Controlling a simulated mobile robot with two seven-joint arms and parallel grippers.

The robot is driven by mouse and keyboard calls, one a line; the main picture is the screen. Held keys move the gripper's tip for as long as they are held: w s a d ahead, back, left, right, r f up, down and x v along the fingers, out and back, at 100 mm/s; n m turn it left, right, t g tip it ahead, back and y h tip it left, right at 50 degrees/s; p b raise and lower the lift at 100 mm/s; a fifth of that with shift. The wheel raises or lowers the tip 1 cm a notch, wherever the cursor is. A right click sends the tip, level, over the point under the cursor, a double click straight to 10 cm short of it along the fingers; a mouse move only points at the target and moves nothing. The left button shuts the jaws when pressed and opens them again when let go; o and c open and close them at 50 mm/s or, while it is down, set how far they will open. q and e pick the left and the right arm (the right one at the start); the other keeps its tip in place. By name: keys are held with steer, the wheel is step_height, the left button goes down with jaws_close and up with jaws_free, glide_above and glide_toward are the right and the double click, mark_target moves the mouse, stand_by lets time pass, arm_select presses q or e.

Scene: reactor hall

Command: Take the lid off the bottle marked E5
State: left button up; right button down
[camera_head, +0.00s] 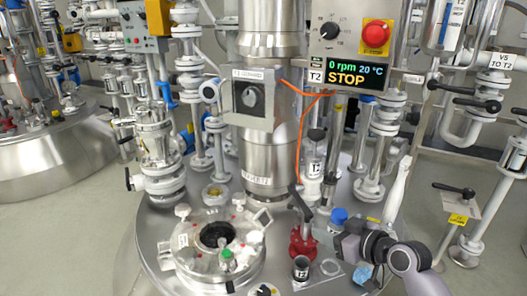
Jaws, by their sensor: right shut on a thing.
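My right gripper (341,243) reaches in from the right over the steel vessel top (335,285), pointing left. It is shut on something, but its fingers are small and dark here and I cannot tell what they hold. A blue cap (339,215) shows just above and behind the gripper. Another small blue piece (362,275) shows just below it. No E5 marking is readable, so I cannot tell which thing is that bottle. My left gripper is not in view.
A red fitting (303,243) and a dark open cup (301,268) stand left of the gripper. A round hatch (215,250) is further left. A white upright piece (397,190) rises behind my arm. A display (357,76) reads STOP.

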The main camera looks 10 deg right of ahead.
steer(key=shift+s+a, duration=0.25)
steer(key=shift+a, duration=0.05)
steer(key=s+a+r+m+t+h, duration=0.1)
steer(key=s+a+r+m+h, duration=0.1)
steer(key=s+r+m+h, duration=0.6)
arm_select(q)
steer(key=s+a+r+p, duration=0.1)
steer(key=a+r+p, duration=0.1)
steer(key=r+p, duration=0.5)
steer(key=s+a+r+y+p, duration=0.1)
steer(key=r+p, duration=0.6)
steer(key=p, duration=0.9)
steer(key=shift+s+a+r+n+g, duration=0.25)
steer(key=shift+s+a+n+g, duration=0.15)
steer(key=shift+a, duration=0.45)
arm_select(e)
steer(key=s+r+n+y, duration=0.2)
steer(key=s+r+n, duration=0.1)
steer(key=r, duration=1.7)
steer(key=shift+a+r, duration=0.15)
steer(key=shift+s+a, duration=0.1)
